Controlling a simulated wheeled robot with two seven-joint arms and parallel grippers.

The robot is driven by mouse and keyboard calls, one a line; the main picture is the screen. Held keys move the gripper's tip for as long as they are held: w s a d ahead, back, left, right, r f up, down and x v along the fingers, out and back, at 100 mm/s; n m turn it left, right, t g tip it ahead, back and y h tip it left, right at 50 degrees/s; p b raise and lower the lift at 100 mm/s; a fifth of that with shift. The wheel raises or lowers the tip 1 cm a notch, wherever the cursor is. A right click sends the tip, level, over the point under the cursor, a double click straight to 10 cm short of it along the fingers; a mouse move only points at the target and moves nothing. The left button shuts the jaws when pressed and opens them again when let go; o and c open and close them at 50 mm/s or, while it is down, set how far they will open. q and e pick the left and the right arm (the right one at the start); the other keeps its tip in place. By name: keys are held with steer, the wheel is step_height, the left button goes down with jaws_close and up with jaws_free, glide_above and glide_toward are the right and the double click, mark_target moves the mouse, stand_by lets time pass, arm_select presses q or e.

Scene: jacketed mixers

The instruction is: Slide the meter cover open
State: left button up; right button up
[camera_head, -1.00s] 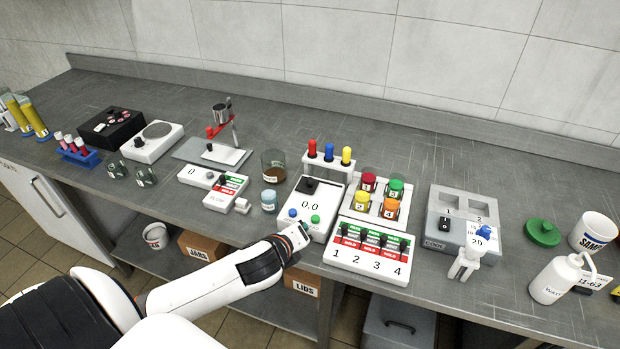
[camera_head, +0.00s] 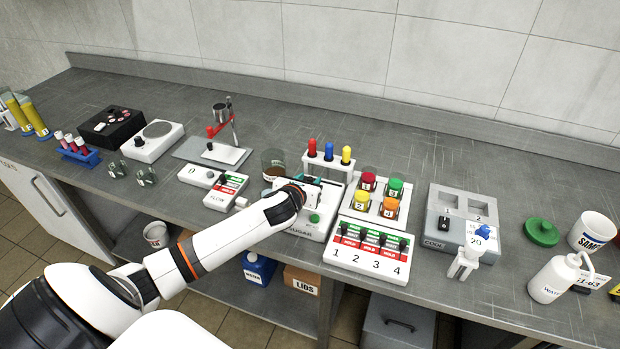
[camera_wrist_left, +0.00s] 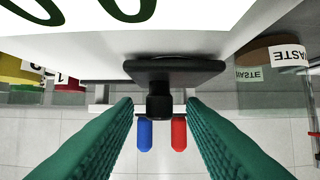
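The meter (camera_head: 311,233) is a white box in the middle of the bench. Its green button (camera_head: 314,218) shows, while my left arm hides its display and most of its top in the head view. In the left wrist view the black cover (camera_wrist_left: 176,70) lies on the white face with a black knob (camera_wrist_left: 158,106) sticking out. My left gripper (camera_head: 318,190) is over the meter. Its two green fingers are apart, one on each side of the knob, with gaps visible between fingers and knob. My right gripper is not in view.
A rack of red, blue and yellow tubes (camera_head: 328,164) stands just behind the meter. A tray of coloured-lid jars (camera_head: 376,206) and a four-switch panel (camera_head: 366,252) are close on its right. A brown-filled jar (camera_head: 273,163) is close on its left, partly hidden.

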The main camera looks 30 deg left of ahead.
mark_target(329, 192)
arm_select(q)
steer(key=shift+x, duration=0.9)
steer(key=shift+c, duration=0.4)
jaws_close()
steer(key=d+p, duration=0.1)
steer(key=d, duration=0.1)
steer(key=w+d+p, duration=0.1)
steer(key=d, duration=0.2)
steer(key=shift+r, duration=0.1)
steer(key=shift+w+d, duration=0.1)
steer(key=shift+d, duration=0.15)
steer(key=shift+a, duration=0.1)
steer(key=shift+o, duration=0.4)
jaws_free()
